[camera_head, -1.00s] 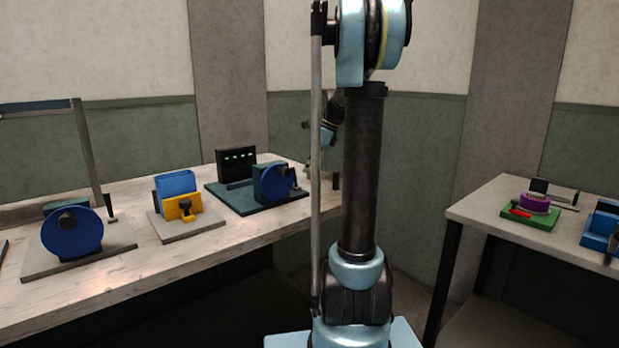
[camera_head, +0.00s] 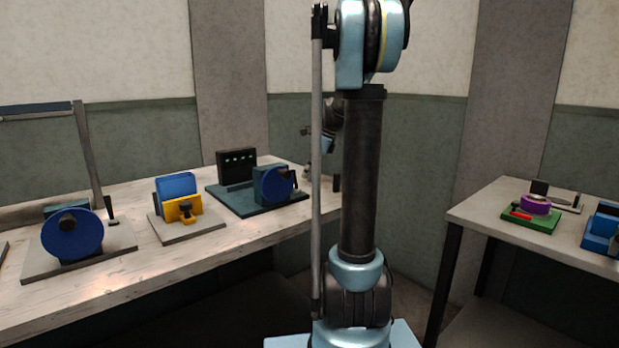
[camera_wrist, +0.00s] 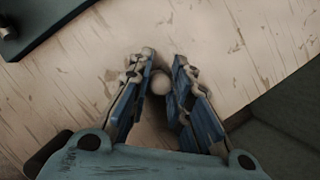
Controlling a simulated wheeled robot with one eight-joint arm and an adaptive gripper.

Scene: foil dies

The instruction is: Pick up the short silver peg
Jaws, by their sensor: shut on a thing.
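The short silver peg shows in the wrist view as a pale round end (camera_wrist: 161,82) between the two blue-padded fingers. I see it end-on, so its length is hidden. My gripper (camera_wrist: 163,66) is shut on the peg, above the wooden table top (camera_wrist: 215,45). I cannot tell whether the peg touches the table. In the head view my gripper is mostly hidden behind my own arm, at the right end of the long table (camera_head: 130,275), and the peg cannot be made out there.
A dark green base with a blue disc (camera_head: 277,184) and a black panel (camera_head: 237,166) stands left of my arm. A yellow-and-blue fixture (camera_head: 184,208) and a large blue disc (camera_head: 71,235) stand further left. A second table (camera_head: 470,212) holds a purple ring (camera_head: 536,205).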

